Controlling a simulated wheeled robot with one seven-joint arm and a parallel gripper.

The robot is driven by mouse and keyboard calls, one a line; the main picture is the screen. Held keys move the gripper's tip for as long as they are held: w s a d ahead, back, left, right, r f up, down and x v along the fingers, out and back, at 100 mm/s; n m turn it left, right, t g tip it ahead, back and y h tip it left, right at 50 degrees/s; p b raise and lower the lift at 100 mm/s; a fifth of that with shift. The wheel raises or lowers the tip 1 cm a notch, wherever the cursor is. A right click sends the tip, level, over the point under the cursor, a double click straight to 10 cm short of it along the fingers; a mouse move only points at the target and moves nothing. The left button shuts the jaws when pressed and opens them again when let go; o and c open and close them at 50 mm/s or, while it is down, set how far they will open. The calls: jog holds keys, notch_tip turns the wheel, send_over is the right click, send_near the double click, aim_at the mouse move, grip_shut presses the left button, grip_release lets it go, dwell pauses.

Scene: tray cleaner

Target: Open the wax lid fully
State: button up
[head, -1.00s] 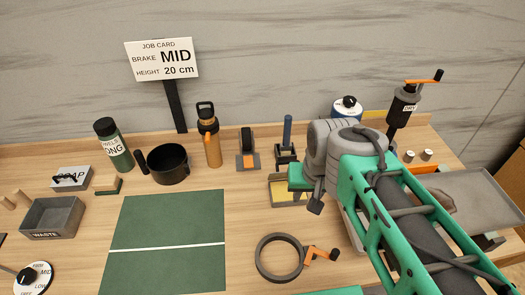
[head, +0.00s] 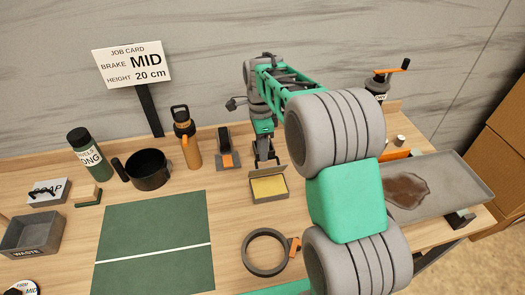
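The wax box (head: 269,198) sits on the bench at centre, a low grey tin with yellow wax showing inside. Its grey lid (head: 268,171) stands up along the back edge, and the wax is uncovered. Exactly how far the lid leans back is hard to tell. My gripper (head: 265,146) is behind and above the box, close to the lid, beneath the green wrist. Its fingers are small and dark and blend with the dark stand behind, so their opening and any contact with the lid are unclear.
A phone-like block on a stand (head: 226,150), an orange bottle (head: 190,150) and a black pot (head: 148,170) stand left of my gripper. A ring clamp (head: 262,252) lies in front of the box. A grey tray (head: 455,180) with a brown stain is at right.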

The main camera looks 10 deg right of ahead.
jog(key=shift+f, duration=0.75)
jog(key=shift+c, duration=0.4)
grip_shut()
dwell(0.5)
